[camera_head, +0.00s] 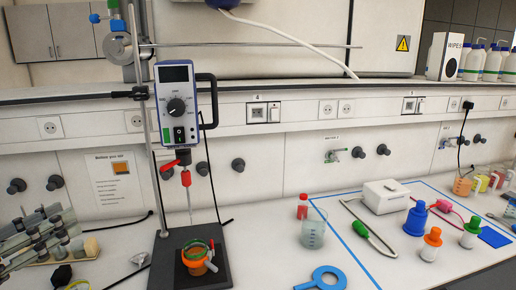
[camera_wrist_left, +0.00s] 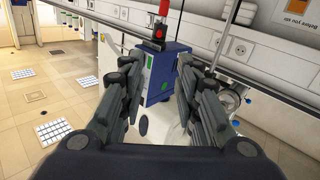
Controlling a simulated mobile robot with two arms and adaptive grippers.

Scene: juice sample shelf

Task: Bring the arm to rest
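My left gripper (camera_head: 45,235) shows at the lower left edge of the head view, over the left end of the bench. In the left wrist view its two dark fingers (camera_wrist_left: 158,75) stand apart with nothing held between them. A blue box-shaped device (camera_wrist_left: 167,72) shows beyond the fingers, some way off. My right gripper is in neither view.
A stand with a blue-framed meter (camera_head: 176,102) rises right of the left gripper, with an orange-and-green container (camera_head: 196,262) on its base. A light rack (camera_head: 88,248) lies close to the gripper. A beaker (camera_head: 313,232) and several bottles stand farther right.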

